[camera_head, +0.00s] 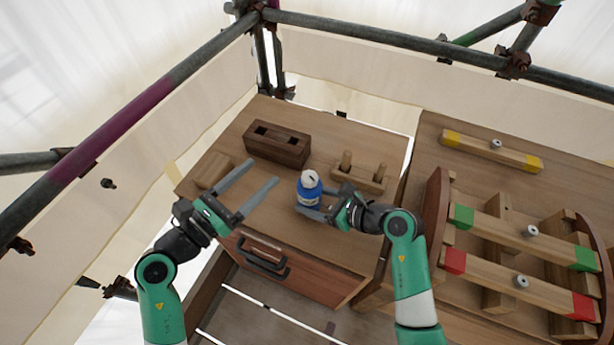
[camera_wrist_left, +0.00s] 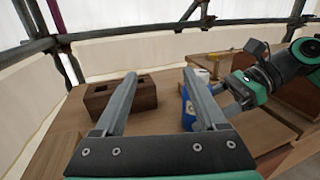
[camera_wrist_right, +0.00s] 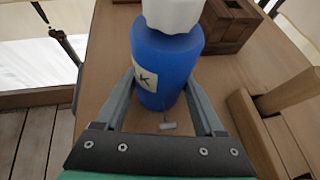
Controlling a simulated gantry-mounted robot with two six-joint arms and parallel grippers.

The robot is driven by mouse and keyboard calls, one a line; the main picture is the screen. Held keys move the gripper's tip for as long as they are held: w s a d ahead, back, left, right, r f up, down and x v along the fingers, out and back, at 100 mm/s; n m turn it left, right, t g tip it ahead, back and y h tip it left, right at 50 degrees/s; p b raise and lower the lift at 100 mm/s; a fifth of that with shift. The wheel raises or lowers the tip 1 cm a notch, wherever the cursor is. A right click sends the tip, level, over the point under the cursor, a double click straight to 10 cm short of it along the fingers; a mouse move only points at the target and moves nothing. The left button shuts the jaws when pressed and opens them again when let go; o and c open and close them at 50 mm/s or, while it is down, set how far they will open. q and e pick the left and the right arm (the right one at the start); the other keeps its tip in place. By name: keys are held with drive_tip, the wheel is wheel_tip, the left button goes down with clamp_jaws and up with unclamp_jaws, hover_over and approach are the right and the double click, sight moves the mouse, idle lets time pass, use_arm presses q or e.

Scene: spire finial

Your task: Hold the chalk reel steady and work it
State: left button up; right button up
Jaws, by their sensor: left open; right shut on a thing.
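The chalk reel is a blue bottle-like body (camera_head: 309,187) with a white cap and a pale label, upright on the wooden cabinet top. My right gripper (camera_head: 316,203) is shut on it, with a finger on each side of the blue body. In the right wrist view the reel (camera_wrist_right: 170,65) shows its label with a dark letter, and a small grey tab hangs low at its front. My left gripper (camera_head: 261,187) is open and empty, to the left of the reel. In the left wrist view the reel (camera_wrist_left: 192,104) is partly hidden behind the right finger.
A dark wooden block with two square holes (camera_head: 277,144) stands behind. A board with two pegs (camera_head: 358,174) lies right of the reel, and a small wooden block (camera_head: 214,171) lies left. Colour-ended bars (camera_head: 491,150) lie on the right bench. A drawer handle (camera_head: 262,255) is on the cabinet front.

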use_arm(q)
approach(304, 184)
wheel_tip(304, 184, up, 3)
drive_tip(key=w+a, duration=0.1)
drive_tip(key=a, duration=0.1)
wheel_tip(304, 184, down, 3)
drive_tip(key=s+d, duration=0.1)
drive_tip(key=d, duration=0.1)
drive_tip(key=x, duration=1.1)
drive_tip(key=shift+w+d+r, duration=0.15)
drive_tip(key=shift+w+d, duration=0.15)
clamp_jaws()
